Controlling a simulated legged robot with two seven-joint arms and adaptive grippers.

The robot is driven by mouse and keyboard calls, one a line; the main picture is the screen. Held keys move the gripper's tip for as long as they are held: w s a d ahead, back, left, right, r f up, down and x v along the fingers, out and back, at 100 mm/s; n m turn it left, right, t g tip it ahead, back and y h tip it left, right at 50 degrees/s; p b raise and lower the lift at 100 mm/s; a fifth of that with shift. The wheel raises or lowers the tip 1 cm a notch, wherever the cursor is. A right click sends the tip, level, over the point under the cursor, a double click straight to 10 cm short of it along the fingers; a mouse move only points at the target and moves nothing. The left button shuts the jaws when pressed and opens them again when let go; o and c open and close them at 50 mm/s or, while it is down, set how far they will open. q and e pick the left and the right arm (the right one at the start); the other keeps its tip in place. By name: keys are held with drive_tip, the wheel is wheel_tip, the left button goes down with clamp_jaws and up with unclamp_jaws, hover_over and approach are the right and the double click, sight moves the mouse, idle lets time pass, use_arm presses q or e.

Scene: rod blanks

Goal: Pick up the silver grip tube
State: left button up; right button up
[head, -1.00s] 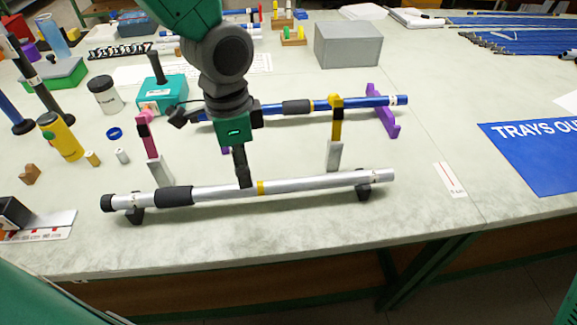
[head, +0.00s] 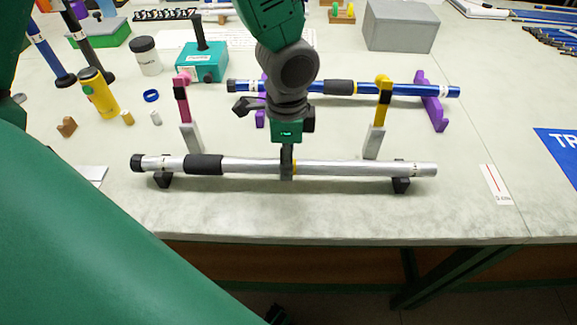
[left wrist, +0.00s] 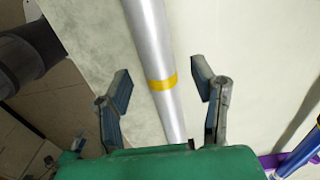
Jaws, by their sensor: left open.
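The silver grip tube (head: 345,168) lies level on two small black rests near the table's front edge. It has a black grip sleeve near its left end and a yellow band near its middle. My left gripper (head: 287,172) is above the tube's middle, at the yellow band. In the left wrist view the tube (left wrist: 150,45) runs between the two open fingers of my left gripper (left wrist: 165,88), with a gap on each side. The fingers are not closed on it. My right gripper is not identifiable in these frames.
A blue tube (head: 375,89) lies behind on purple stands (head: 432,100). A pink-topped post (head: 185,105) and a yellow-topped post (head: 380,110) stand just behind the silver tube. A grey box (head: 400,25) and a teal box (head: 203,63) are further back. The table front is clear.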

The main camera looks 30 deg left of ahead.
use_arm(q)
wheel_tip(320, 180, down, 3)
drive_tip(key=shift+w+a+r, duration=0.1)
drive_tip(key=shift+r, duration=0.05)
drive_tip(key=shift+d+r, duration=0.1)
drive_tip(key=shift+d, duration=0.1)
drive_tip(key=shift+d, duration=0.1)
clamp_jaws()
drive_tip(key=shift+r, duration=0.1)
